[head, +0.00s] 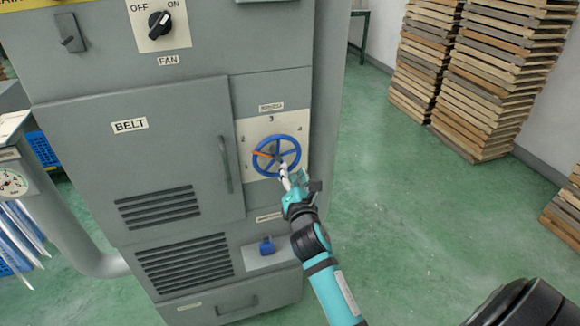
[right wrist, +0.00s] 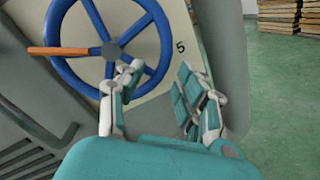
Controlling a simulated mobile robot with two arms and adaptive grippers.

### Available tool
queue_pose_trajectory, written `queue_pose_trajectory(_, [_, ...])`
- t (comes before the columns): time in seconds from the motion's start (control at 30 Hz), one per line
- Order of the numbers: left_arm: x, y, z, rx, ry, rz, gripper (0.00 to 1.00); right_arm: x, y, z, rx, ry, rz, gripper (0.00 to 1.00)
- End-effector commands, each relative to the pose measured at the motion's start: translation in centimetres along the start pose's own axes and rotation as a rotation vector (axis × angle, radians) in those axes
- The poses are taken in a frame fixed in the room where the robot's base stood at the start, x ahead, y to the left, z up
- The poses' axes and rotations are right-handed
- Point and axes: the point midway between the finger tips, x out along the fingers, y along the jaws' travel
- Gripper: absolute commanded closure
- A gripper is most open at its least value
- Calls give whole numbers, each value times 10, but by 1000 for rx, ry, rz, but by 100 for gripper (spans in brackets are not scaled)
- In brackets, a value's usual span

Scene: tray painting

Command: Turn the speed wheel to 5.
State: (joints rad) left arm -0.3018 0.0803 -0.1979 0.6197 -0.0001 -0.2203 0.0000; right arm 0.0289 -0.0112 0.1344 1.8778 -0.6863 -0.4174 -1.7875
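The blue speed wheel (head: 277,154) is on a pale dial plate (head: 247,130) on the grey machine's front. Its one orange spoke points left, slightly upward, on the side away from the 5. In the right wrist view the wheel (right wrist: 112,50) fills the upper left, and the number 5 (right wrist: 180,47) is printed right of its rim. My right gripper (head: 286,174) is at the wheel's lower right. In the right wrist view its fingers (right wrist: 162,75) are apart, with part of the blue rim showing between them. Contact cannot be told. My left gripper is out of view.
A BELT door (head: 150,165) with a vertical handle (head: 226,165) is left of the wheel. A blue knob (head: 267,246) is below it, and a FAN switch (head: 160,24) is above left. Stacked wooden trays (head: 490,75) stand at the back right.

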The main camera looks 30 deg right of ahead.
Motion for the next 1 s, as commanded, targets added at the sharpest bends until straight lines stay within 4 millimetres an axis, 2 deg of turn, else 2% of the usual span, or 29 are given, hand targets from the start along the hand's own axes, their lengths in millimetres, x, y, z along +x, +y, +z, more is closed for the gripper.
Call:
queue_pose_trajectory(0.1, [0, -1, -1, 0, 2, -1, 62, 18, 0, 1, 0, -1, 1, 64])
queue_pose_trajectory(0.2, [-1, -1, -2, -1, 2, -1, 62, 26, 0, 0, -1, -1, 1, 64])
queue_pose_trajectory(0.57, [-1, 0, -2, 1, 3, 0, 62, 31, 0, 0, 0, 0, 0, 64])
queue_pose_trajectory(0.83, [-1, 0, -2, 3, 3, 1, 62, 30, 0, 0, 0, 0, 0, 98])
queue_pose_trajectory(1.0, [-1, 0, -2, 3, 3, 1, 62, 30, 0, -1, -1, 1, 0, 100])
